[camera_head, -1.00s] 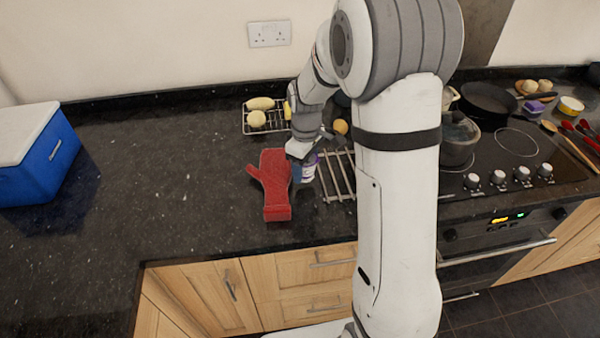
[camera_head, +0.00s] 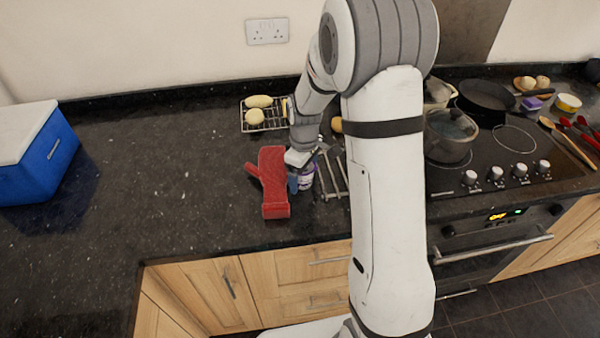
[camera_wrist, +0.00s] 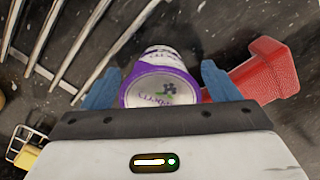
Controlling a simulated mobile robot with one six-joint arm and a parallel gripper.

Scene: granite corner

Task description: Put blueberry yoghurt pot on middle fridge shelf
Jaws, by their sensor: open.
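The blueberry yoghurt pot (camera_wrist: 160,84) is white and purple, with a printed lid facing the wrist camera. It stands on the dark worktop between the red oven mitt and a metal rack. In the head view only part of the pot (camera_head: 306,178) shows beneath my gripper (camera_head: 300,182). In the wrist view the blue fingers of my gripper (camera_wrist: 160,82) are open, one on each side of the pot. A small gap shows on the right; on the left the finger is very close, and I cannot tell whether it touches. No fridge shelf is in view.
A red oven mitt (camera_head: 273,183) lies just left of the pot, and a metal rack (camera_head: 333,175) lies just right. Behind is a wire basket (camera_head: 246,127) with potatoes. A blue cool box (camera_head: 50,160) stands far left, and a saucepan (camera_head: 450,142) stands on the hob.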

